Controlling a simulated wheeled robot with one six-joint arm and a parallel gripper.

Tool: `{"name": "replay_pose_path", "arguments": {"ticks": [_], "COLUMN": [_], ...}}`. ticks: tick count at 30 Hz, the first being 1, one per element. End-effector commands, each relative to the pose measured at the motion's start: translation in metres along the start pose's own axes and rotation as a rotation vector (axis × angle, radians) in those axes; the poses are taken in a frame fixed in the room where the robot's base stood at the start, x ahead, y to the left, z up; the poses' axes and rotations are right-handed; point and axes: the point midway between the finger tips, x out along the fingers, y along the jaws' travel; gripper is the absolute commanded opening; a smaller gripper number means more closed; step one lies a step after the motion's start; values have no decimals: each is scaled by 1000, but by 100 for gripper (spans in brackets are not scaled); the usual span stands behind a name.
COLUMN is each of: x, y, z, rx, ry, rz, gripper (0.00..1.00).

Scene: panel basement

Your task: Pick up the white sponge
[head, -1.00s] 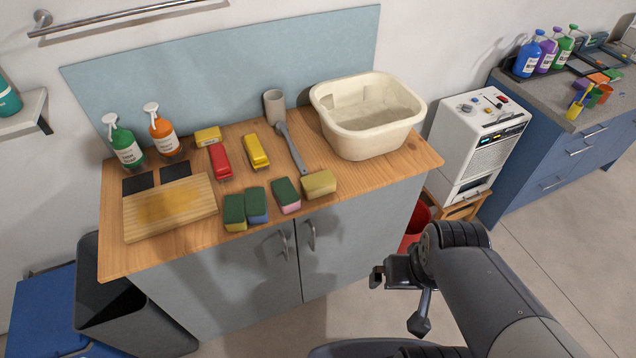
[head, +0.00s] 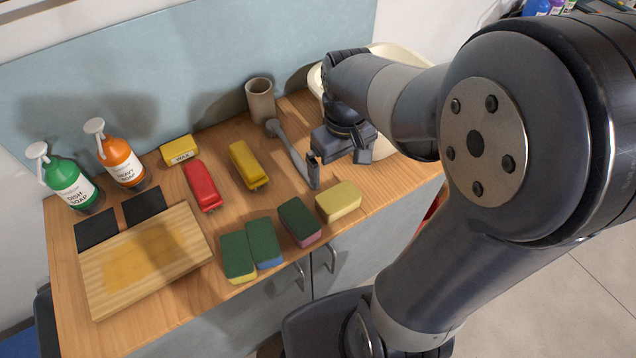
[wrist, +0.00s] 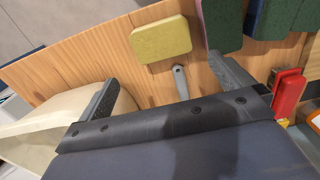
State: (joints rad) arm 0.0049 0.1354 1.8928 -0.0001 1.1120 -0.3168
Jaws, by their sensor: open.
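No plainly white sponge shows. The palest is a plain light-yellow block sponge (head: 338,201) at the counter's front right; it also shows at the top of the wrist view (wrist: 160,40). Beside it lie three sponges with dark green tops: one with a pink body (head: 299,221), one with a blue body (head: 264,242) and one with a yellow body (head: 238,257). My gripper (head: 338,162) is open and empty, above the counter just behind the light-yellow sponge and apart from it. In the wrist view its spread fingers (wrist: 168,85) have the brush handle between them.
A grey-handled brush (head: 292,152) lies below my gripper. A cream basin (head: 392,55) is partly hidden behind my arm.

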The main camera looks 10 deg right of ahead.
Motion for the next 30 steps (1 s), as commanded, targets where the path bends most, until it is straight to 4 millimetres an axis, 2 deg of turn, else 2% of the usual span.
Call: {"name": "replay_pose_path", "arguments": {"ticks": [9, 17, 24, 30], "x": [45, 64, 96, 107], "y": [0, -2, -5, -5], "z": [0, 3, 8, 8], "rx": [-3, -3, -2, -2], "ry": [-6, -6, -5, -2], "rz": [-2, -2, -2, -1], "gripper": [100, 100, 100, 100]}}
